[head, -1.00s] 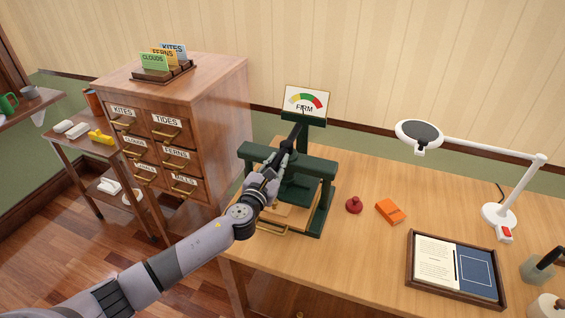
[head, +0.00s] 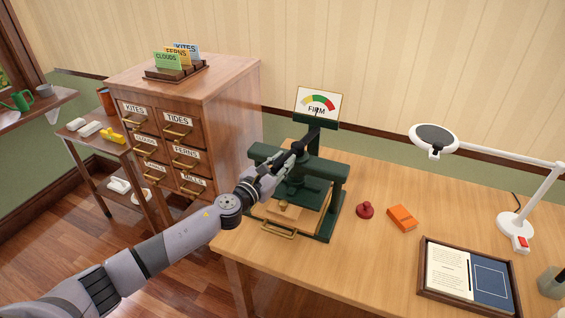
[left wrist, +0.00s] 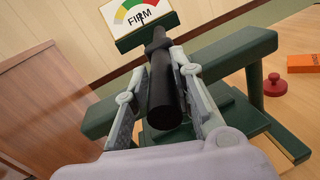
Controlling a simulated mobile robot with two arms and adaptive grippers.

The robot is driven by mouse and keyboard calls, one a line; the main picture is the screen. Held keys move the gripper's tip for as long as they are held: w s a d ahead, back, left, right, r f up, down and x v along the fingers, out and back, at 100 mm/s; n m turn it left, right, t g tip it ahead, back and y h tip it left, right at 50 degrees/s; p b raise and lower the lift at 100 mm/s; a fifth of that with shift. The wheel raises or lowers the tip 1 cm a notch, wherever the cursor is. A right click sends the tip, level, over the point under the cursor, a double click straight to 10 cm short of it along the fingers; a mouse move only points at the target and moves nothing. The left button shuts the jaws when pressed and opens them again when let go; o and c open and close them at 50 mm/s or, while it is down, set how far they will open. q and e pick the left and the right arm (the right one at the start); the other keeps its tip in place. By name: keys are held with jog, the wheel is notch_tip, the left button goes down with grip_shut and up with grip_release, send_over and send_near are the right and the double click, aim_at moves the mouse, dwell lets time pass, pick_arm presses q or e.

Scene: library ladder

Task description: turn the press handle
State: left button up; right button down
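The green press (head: 335,190) stands on the wooden desk, with a gauge card reading FIRM (head: 318,104) above it. Its black handle (left wrist: 164,95) points toward my wrist camera in the left wrist view. My left gripper (head: 290,157) is at the handle, above the press's left side. In the left wrist view its two fingers (left wrist: 162,72) lie on either side of the bar and appear closed against it near the tips. The handle's far end is partly hidden behind the fingers in the head view. My right gripper is not in view.
A red knobbed stamp (head: 365,210) and an orange block (head: 402,217) lie right of the press. A framed tray (head: 430,289) and white lamp (head: 515,225) are further right. A drawer cabinet (head: 225,110) stands close on the left.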

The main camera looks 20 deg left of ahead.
pick_arm(q)
jog(key=o, duration=0.3)
jog(key=v, duration=1.2)
jog(key=shift+r, duration=0.1)
dwell(1.8)
